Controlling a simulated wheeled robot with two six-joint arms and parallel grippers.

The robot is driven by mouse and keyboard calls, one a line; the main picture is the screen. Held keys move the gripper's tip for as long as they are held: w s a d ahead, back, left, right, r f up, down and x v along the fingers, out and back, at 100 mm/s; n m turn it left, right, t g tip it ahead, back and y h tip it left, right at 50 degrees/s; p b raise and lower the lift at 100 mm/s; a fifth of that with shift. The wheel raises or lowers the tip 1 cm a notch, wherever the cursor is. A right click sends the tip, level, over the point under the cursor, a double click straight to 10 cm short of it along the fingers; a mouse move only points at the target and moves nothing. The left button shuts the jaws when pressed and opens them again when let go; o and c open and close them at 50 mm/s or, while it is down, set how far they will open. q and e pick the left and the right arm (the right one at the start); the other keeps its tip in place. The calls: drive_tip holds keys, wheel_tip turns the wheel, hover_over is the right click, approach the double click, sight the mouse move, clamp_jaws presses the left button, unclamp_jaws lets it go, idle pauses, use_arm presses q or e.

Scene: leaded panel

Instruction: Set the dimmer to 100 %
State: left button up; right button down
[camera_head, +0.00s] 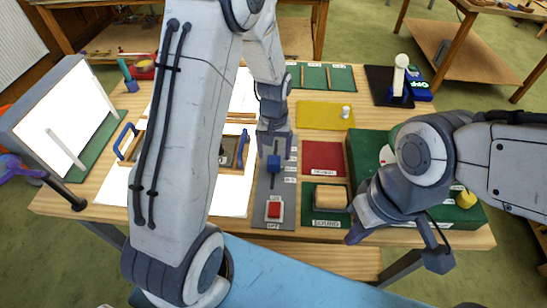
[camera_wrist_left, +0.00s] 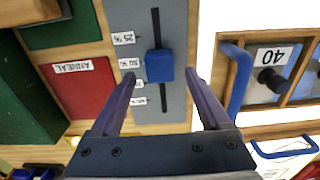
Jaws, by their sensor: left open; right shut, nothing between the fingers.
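The dimmer is a grey panel (camera_head: 264,187) with a blue slider knob (camera_head: 273,164) in a dark straight slot. In the left wrist view the knob (camera_wrist_left: 159,66) sits partway along the slot (camera_wrist_left: 155,22), beside the 50 % label (camera_wrist_left: 129,62). The 25 % label (camera_wrist_left: 123,38) is further up; labels lower down are too small to read surely. My left gripper (camera_head: 274,146) is over the panel, open, its fingertips (camera_wrist_left: 163,74) on either side of the knob with gaps visible. My right gripper (camera_head: 357,234) is shut and empty beside the sanding tray.
A red button (camera_head: 274,209) marked OFF sits at the panel's near end. The sanding tray (camera_head: 330,221), a red mat (camera_head: 323,157) and a yellow mat (camera_head: 319,114) lie right of it. A wooden frame with blue handles (camera_head: 122,141) stands left. My left arm hides part of the table.

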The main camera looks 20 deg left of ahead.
sight(274, 159)
use_arm(q)
drive_tip(key=shift+f, duration=1.9)
clamp_jaws()
